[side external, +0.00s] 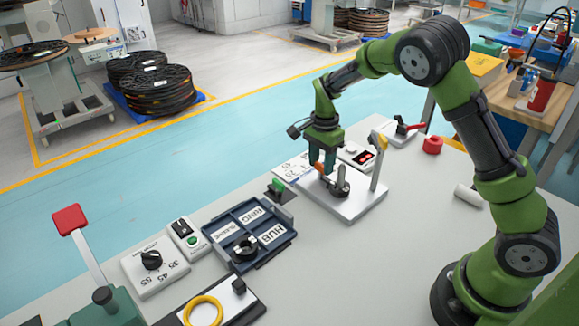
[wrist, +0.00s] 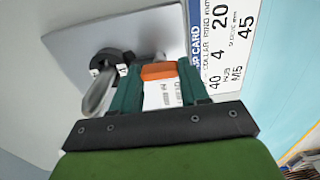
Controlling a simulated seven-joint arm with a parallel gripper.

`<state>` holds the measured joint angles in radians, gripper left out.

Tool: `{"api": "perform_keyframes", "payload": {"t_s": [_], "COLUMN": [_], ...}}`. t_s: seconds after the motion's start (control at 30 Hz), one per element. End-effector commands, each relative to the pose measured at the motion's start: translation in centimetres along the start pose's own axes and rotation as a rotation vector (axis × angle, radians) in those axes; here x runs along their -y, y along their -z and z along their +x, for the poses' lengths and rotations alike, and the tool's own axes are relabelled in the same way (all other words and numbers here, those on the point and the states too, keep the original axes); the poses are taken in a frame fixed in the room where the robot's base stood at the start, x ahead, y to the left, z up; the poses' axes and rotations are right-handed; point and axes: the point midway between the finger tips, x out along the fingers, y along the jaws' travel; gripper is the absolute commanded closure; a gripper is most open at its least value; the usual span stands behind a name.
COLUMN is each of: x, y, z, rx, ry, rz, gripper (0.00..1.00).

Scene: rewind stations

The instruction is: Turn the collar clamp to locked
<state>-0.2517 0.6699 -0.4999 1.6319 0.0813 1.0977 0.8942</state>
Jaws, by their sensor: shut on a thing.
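A pale base plate (side external: 350,208) carries a dark round hub (side external: 342,189) with an upright grey post. In the wrist view, the dark hub (wrist: 112,60) has a grey rod beside it, and small white marks at its edge. My gripper (side external: 322,163) points down at the hub's left side. In the wrist view, its green fingers (wrist: 158,82) are shut on an orange-and-white piece (wrist: 158,71) with small print. I cannot tell whether this piece is part of the collar clamp or which position the clamp is in.
A white post with a yellow top (side external: 378,160) stands at the plate's right. A printed card (side external: 292,167) lies behind the plate.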

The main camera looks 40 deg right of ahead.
Motion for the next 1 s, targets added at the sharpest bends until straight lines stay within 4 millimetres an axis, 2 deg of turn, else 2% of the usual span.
{"api": "perform_keyframes", "payload": {"t_s": [0.47,0.5,0.63,1.0], "x": [0.02,0.02,0.01,0.04], "y": [0.02,0.02,0.02,-0.02], "z": [-0.14,-0.13,-0.09,-0.58], "rx": [0.001,0.001,0.001,0.001], "ry": [0.001,0.001,0.001,0.001], "rz": [0.016,0.016,0.014,0.011], "gripper": [0.86,0.49,0.3,0.3]}}
